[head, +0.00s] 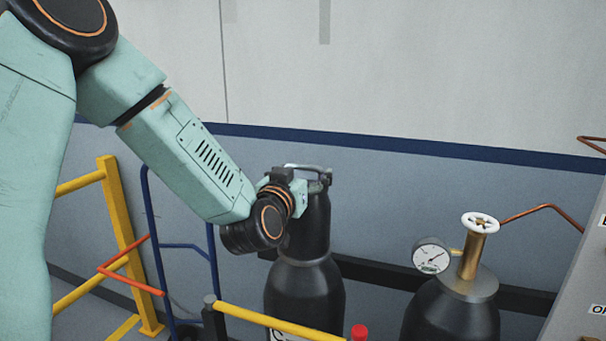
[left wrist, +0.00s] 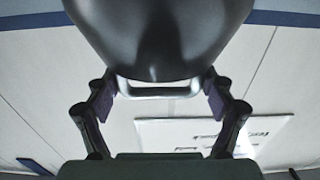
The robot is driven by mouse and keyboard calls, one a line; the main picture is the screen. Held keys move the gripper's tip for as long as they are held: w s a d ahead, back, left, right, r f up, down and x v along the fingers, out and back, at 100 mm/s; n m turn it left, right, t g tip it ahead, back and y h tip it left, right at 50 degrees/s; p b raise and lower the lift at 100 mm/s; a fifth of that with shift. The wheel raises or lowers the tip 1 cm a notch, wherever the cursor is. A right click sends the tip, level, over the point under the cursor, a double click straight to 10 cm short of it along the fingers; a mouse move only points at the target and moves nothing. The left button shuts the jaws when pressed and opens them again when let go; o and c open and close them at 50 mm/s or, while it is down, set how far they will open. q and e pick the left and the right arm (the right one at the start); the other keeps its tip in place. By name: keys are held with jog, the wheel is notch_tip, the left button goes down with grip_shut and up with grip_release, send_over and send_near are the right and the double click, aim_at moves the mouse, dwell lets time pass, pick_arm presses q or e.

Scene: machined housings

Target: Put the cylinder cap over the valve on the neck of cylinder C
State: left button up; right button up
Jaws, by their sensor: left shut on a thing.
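The cylinder cap (head: 312,225) is dark grey with a light metal handle on top. It stands upright at the top of dark cylinder C (head: 305,290), covering the neck, with its lower edge at the shoulder; I cannot tell how firmly it sits. The valve is hidden. My left gripper (head: 304,180) is at the cap's top, shut on its handle. In the left wrist view, the handle (left wrist: 158,91) lies between the padded fingers, with the cap's dark body (left wrist: 160,35) above in the picture. My right gripper is not in view.
Another dark cylinder (head: 450,315) at right carries a brass valve with white handwheel (head: 480,222), a gauge (head: 432,256) and a copper pipe (head: 540,208). A yellow rail (head: 275,323) crosses in front of cylinder C. A blue frame (head: 185,247) and yellow railing (head: 130,245) stand left.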

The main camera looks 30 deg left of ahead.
pick_arm(q)
jog(key=o, duration=1.7)
jog(key=shift+s+f, duration=0.1)
jog(key=shift+s+d, duration=0.1)
jog(key=shift+s, duration=0.05)
jog(key=v, duration=0.7)
jog(key=x, duration=0.7)
jog(key=shift+w, duration=0.2)
jog(key=shift+r+p, duration=0.45)
jog(key=shift+r, duration=0.2)
